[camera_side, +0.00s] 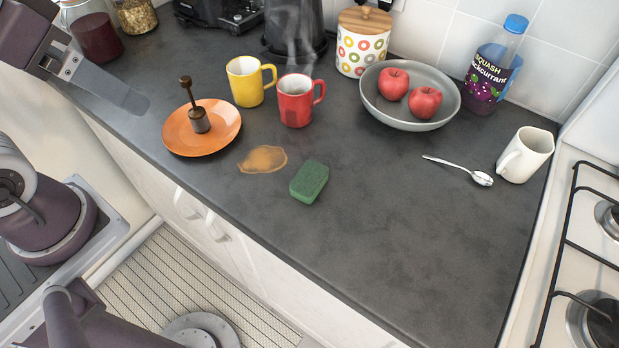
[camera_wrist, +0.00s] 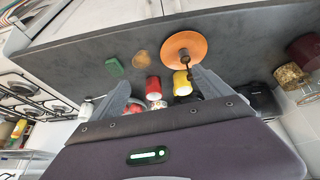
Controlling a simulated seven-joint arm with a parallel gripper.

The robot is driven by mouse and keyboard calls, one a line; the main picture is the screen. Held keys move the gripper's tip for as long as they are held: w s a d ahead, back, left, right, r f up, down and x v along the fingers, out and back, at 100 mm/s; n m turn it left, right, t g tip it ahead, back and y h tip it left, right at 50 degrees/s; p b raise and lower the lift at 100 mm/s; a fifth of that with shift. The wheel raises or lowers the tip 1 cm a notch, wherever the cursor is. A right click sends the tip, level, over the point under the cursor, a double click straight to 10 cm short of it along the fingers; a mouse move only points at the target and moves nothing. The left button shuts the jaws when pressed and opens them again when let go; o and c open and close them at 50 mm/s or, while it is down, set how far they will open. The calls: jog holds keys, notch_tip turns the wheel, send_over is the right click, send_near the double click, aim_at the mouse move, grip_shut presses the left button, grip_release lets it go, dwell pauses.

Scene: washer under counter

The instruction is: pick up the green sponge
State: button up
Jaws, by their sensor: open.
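The green sponge (camera_side: 309,182) lies flat on the dark grey counter (camera_side: 400,255), near its front edge and apart from other objects. In the wrist view the sponge (camera_wrist: 114,65) shows small at upper left, beyond the left finger. My gripper (camera_wrist: 160,78) is open and empty, with its two fingers spread wide. In the side view my gripper (camera_side: 128,98) is at the upper left, above the counter's front edge and well to the left of the sponge. Only one finger shows clearly there.
A brown spill (camera_side: 263,160) lies beside the sponge. An orange plate (camera_side: 175,143) holds a dark metal tool. Yellow (camera_side: 245,88) and red (camera_side: 294,106) mugs stand behind, with a grey apple bowl (camera_side: 411,120) further right.

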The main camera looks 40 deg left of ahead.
jog(key=w+d+n+g+h, duration=0.1)
jog(key=w+d+n+g, duration=0.1)
jog(key=w+d+n, duration=0.3)
jog(key=n+g+y, duration=0.1)
jog(key=n+g, duration=0.2)
jog(key=n, duration=1)
send_over(308, 176)
jog(key=f, duration=1.4)
jog(key=shift+a, duration=0.4)
jog(key=f, duration=0.7)
jog(key=shift+d+f, duration=0.4)
jog(key=c, duration=1.4)
